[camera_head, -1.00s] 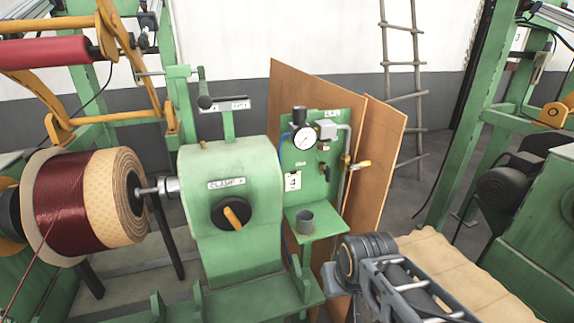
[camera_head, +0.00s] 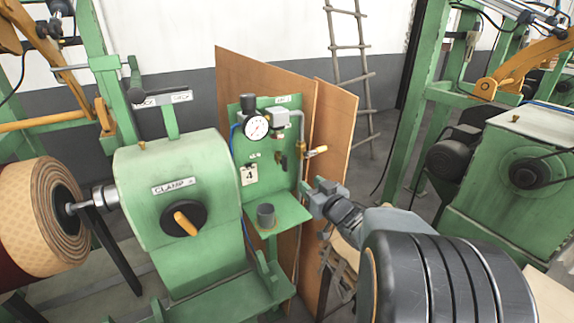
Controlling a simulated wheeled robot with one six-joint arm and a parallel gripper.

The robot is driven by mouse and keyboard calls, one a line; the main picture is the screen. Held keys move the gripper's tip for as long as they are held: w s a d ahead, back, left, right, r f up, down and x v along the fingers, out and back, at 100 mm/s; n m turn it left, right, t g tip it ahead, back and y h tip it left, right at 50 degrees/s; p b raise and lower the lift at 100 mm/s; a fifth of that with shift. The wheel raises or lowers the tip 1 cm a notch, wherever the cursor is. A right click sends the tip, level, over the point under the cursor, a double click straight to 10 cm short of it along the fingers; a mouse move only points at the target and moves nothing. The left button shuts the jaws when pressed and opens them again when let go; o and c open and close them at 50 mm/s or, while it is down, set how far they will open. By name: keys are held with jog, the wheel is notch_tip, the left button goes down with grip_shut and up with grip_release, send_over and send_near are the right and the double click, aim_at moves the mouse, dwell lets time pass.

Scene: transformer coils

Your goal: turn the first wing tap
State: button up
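A green panel (camera_head: 240,128) with a pressure gauge (camera_head: 257,127) stands right of the clamp housing. A small dark tap-like fitting (camera_head: 282,165) is on the panel below the gauge. I cannot tell which of these is the first wing tap. My gripper (camera_head: 310,191) is just below and right of the panel fittings in the picture, pointing toward the panel, with no visible contact. Its fingers are too small to tell whether they are open.
The green clamp housing (camera_head: 180,154) has a black knob with an orange handle (camera_head: 185,223). A grey cup (camera_head: 266,215) stands on the panel's shelf (camera_head: 290,212). Brown boards (camera_head: 337,125) stand behind the panel. A coil (camera_head: 30,200) is at left, a green machine (camera_head: 515,190) at right.

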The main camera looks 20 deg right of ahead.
aim_at(287, 163)
jog(key=shift+y, duration=0.3)
jog(key=w, duration=0.4)
jog(key=w+a+p, duration=0.1)
jog(key=w, duration=0.8)
jog(key=shift+w+a+p, duration=0.25)
jog(key=shift+a+p, duration=0.05)
jog(key=shift+p, duration=0.05)
jog(key=shift+c, duration=0.3)
grip_shut()
